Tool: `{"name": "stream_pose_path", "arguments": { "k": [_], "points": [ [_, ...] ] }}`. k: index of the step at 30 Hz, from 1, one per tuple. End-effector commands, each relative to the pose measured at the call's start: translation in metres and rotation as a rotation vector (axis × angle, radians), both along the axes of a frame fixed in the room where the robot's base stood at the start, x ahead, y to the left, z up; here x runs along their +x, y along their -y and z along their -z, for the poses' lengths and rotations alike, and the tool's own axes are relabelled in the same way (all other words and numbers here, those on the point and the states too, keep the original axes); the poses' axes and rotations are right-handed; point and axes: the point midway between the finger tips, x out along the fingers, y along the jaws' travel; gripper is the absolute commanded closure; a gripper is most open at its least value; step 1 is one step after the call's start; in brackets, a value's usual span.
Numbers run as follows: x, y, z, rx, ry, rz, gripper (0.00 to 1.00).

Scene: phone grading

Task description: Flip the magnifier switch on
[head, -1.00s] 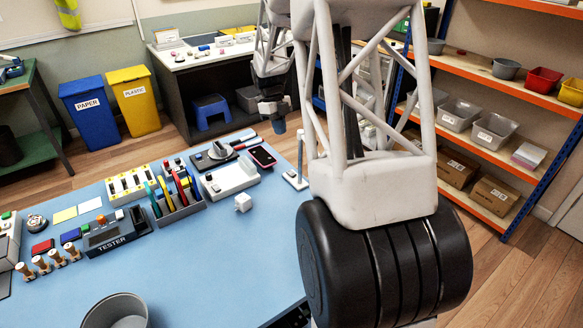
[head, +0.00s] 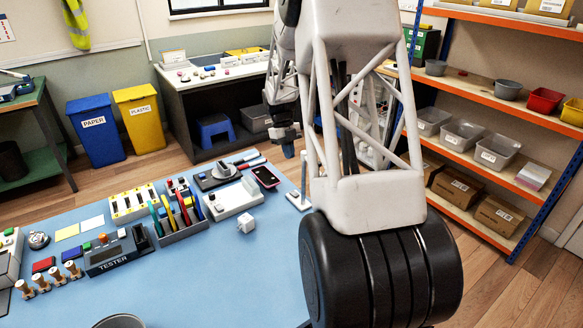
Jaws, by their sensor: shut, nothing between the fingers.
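A white base with a thin upright post (head: 304,172) stands at the right edge of the blue table and looks like the magnifier's stand. My arm hides its upper part, and I cannot make out a lens or a switch. My gripper (head: 288,152) points down just beyond the table's far right edge, a little left of the post in the picture. It is small and dark here; its fingers are shut and hold nothing. I cannot tell how far it is from the stand.
The blue table (head: 190,285) carries a tester (head: 110,255), a pen organiser (head: 183,232), a white cube (head: 246,223), a white tray-like device (head: 232,200) and a phone (head: 266,177). Shelving (head: 500,178) stands at the right. The table's front middle is clear.

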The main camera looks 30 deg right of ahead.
Motion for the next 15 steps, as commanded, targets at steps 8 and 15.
{"name": "stream_pose_path", "arguments": {
  "k": [8, 15],
  "points": [
    [-0.009, 0.0, 0.024, 0.001, -0.002, -0.001, 1.0],
    [-0.021, 0.0, 0.057, 0.001, -0.003, -0.001, 1.0]
  ]
}}
